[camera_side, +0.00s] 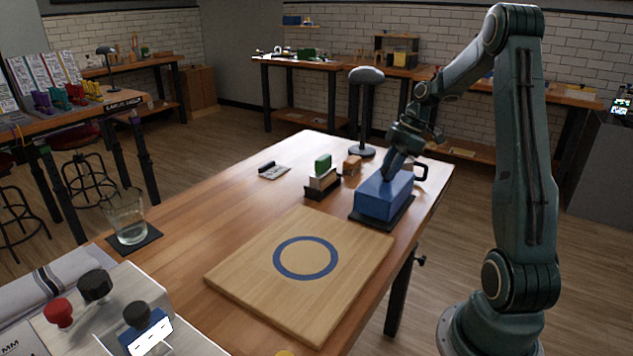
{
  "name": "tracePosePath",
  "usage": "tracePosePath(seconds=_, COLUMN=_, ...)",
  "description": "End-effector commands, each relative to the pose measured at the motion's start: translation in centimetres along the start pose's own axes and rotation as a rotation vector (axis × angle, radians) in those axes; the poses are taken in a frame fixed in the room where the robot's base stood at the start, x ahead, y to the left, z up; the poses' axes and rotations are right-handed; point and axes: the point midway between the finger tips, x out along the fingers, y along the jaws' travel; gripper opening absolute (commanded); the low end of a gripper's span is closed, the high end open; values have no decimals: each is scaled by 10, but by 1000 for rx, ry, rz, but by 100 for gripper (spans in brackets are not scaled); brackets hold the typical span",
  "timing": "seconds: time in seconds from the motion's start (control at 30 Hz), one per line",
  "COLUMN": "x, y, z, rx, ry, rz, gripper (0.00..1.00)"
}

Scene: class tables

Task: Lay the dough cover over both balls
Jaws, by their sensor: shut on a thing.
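A blue box-shaped thing (378,197), perhaps the dough cover, sits on a dark mat (368,221) at the right side of the wooden table. My gripper (388,178) reaches down to it from above and is shut on it at its top; the fingertips are hard to make out. The box looks upright and appears to rest on the mat. No dough balls can be seen; whether any are under the box is hidden. A light wooden board (255,273) with a blue ring (280,262) lies in front, bare on top.
A dark holder (322,190) with a green-topped block stands left of the box. A small brown block (352,165) and a dark-based lamp (362,151) stand behind. A glass (130,232) stands on a dark coaster at left. Knobbed stamps (94,285) fill the front left corner.

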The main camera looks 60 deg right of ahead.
Motion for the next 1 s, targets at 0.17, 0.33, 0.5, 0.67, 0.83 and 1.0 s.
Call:
tracePosePath(seconds=0.17, x=2, y=0, z=1, rx=0, ry=0, rz=0, gripper=0)
tracePosePath(seconds=0.33, x=3, y=0, z=1, rx=0, ry=1, rz=0, gripper=0)
tracePosePath(seconds=0.5, x=5, y=0, z=2, rx=0, ry=1, rz=0, gripper=0)
tracePosePath(seconds=0.67, x=7, y=0, z=2, rx=0, ry=1, rz=0, gripper=0)
tracePosePath(seconds=0.83, x=8, y=0, z=3, rx=1, ry=1, rz=0, gripper=0)
tracePosePath(seconds=1.0, x=10, y=0, z=4, rx=0, ry=0, rz=0, gripper=0)
